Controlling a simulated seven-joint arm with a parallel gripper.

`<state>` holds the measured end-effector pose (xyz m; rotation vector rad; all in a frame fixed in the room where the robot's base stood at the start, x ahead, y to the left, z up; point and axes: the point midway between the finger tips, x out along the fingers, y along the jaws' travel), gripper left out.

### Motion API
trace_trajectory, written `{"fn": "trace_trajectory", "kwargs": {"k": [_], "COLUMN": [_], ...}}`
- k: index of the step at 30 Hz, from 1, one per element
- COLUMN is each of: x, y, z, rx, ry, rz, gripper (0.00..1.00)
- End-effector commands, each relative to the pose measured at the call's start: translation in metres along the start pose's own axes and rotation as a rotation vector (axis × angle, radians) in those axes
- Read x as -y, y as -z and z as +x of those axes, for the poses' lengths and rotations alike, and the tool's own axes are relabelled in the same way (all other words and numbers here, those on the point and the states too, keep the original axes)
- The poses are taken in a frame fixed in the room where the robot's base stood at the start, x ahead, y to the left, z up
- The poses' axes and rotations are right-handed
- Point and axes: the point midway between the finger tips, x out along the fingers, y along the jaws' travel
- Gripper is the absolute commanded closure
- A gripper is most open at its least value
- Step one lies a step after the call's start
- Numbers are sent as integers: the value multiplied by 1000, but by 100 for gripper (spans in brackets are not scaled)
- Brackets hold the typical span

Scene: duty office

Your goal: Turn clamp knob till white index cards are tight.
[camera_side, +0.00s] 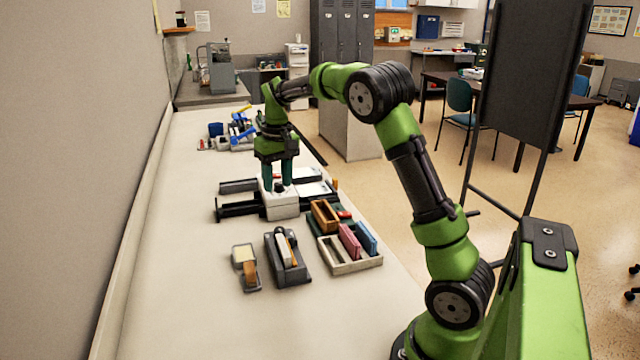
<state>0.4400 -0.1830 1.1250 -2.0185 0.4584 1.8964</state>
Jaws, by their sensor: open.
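The clamp is a white block (283,211) set across dark rails (237,209) on the white table. A small dark knob (279,188) sits on top of the block. My gripper (279,184) points straight down over the block, its two teal fingers apart, one on each side of the knob. I cannot tell whether the fingers touch the knob. Flat white cards (313,189) appear to lie at the right of the block, partly hidden; how tightly they are held cannot be seen.
In front of the clamp are a cream tray (352,267) with pink and blue blocks, an orange-brown box (325,216), a dark grey holder (287,262) and a small grey item (245,268). Blue and yellow tools (240,132) lie behind. The table's left side is clear.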

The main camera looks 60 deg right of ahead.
Motion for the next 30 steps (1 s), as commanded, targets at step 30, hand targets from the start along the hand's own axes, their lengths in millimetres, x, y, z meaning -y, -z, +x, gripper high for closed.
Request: {"fn": "trace_trajectory", "kwargs": {"k": [30], "x": [84], "y": [-174], "z": [-48], "rx": [-243], "ry": [273], "rz": [33], "gripper": [58]}}
